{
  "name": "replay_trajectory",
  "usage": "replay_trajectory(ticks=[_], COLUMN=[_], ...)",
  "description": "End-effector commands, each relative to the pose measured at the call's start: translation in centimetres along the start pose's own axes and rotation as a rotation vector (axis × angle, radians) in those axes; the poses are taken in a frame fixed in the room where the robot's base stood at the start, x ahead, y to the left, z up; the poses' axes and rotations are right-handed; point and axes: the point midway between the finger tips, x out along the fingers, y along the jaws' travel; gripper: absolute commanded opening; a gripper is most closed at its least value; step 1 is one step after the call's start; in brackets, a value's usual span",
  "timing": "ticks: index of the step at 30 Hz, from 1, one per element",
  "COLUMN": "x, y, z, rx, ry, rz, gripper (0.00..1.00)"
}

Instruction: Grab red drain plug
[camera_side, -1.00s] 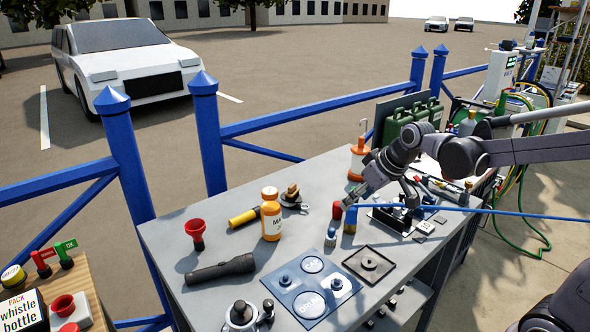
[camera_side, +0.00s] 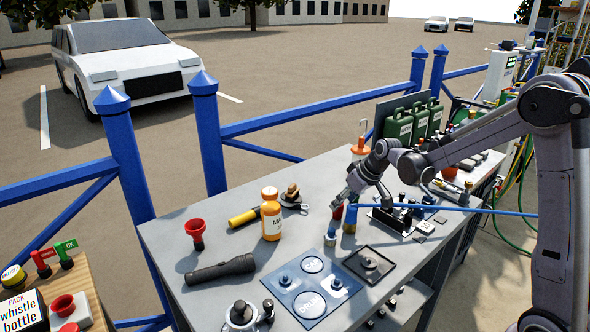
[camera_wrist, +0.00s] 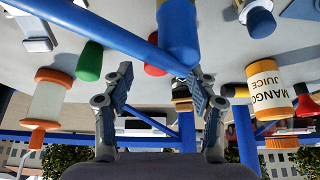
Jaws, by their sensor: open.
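The red drain plug (camera_side: 338,213) stands on the grey table, just left of a blue-and-yellow cylinder (camera_side: 350,220); my gripper hides its upper part in the side view. In the wrist view, which looks upside down, the red plug (camera_wrist: 153,69) shows partly behind a blue pole, near the gap between my fingers. My gripper (camera_side: 343,202) is open, with nothing between its fingers, above and close to the plug. Both fingers show apart in the wrist view (camera_wrist: 160,88). I cannot tell whether either one touches the plug.
A long blue pole (camera_side: 450,208) crosses close to my gripper. A green plug (camera_wrist: 90,61) and an orange-and-white dispenser (camera_wrist: 47,105) stand nearby. Bare tabletop lies around the flashlight.

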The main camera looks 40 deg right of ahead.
Motion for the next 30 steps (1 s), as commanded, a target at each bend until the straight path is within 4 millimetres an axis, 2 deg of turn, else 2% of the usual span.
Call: replay_trajectory(ticks=[7, 18, 27, 28, 30], x=[1.3, 5.2, 5.6, 5.6, 5.6], y=[0.1, 0.4, 0.4, 0.4, 0.4], z=[0.1, 0.1, 0.1, 0.1, 0.1], rx=[0.000, 0.000, 0.000, 0.000, 0.000], ry=[0.000, 0.000, 0.000, 0.000, 0.000], rz=[0.000, 0.000, 0.000, 0.000, 0.000], gripper=[0.58, 0.58, 0.58, 0.55, 0.35])
